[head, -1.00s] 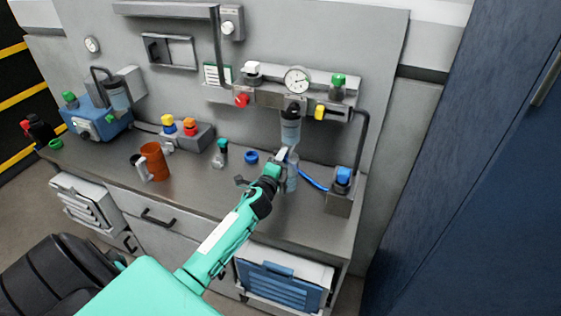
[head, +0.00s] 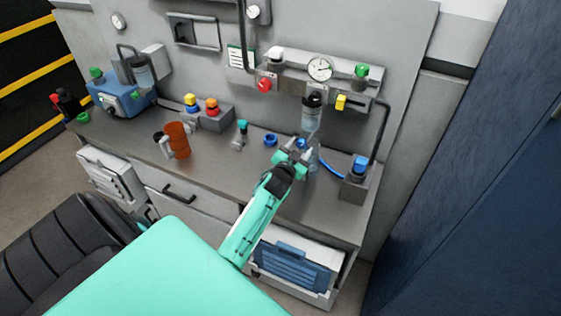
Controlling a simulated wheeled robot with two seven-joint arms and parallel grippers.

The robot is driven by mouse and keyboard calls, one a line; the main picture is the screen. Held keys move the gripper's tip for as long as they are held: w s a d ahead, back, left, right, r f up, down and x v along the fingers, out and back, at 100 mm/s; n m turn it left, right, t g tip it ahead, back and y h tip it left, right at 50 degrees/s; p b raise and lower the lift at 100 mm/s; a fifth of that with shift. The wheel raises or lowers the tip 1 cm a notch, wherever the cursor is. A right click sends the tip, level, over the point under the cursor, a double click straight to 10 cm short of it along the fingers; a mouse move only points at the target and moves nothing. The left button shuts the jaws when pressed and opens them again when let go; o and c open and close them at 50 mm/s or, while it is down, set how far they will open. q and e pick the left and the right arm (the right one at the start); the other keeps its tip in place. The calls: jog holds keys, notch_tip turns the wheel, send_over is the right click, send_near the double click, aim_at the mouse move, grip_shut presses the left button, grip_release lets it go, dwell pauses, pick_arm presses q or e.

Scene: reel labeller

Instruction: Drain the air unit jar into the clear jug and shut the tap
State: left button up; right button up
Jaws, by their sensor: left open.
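The air unit jar (head: 311,119), clear with a black top, hangs under the grey air unit with the round gauge. A clear jug (head: 314,159) stands on the bench below it, partly hidden by my left gripper. My left gripper (head: 293,150) is open, just left of the jug and below the jar. Its fingers point towards the space under the jar; I cannot tell whether they touch anything. A small blue part shows between the fingers, but I cannot make out the tap. My right gripper is not in view.
A blue-capped grey block (head: 354,188) with a blue hose stands right. A blue machine (head: 125,100) stands far left.

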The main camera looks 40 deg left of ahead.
pick_arm(q)
jog(key=shift+r+n, duration=0.15)
jog(key=shift+n, duration=0.75)
jog(key=b+v, duration=0.4)
jog(key=v, duration=1)
jog(key=s+d+f+g+h, duration=0.3)
jog(key=s+d+f+g, duration=0.6)
jog(key=s, duration=0.4)
notch_tip(320, 180, down, 2)
jog(key=shift+s+d+f+b, duration=0.1)
jog(key=shift+s+d+b, duration=0.3)
jog(key=shift+d, duration=0.25)
jog(key=s+d+f+g, duration=0.1)
jog(key=s+f, duration=0.2)
jog(key=f, duration=0.7)
jog(key=s+d+f+m+g+h, duration=0.1)
jog(key=s+f, duration=0.1)
jog(key=f, duration=0.7)
jog(key=s+d+f+g, duration=0.1)
jog(key=s+f+g, duration=0.15)
jog(key=f, duration=0.75)
jog(key=s+f+g, duration=0.1)
jog(key=s+f, duration=0.8)
jog(key=s, duration=0.3)
jog(key=s+f+m+g, duration=0.1)
jog(key=s+f+g, duration=0.1)
jog(key=s+f, duration=0.7)
jog(key=s, duration=0.4)
jog(key=shift+a+f, duration=0.25)
jog(key=shift+a, duration=0.15)
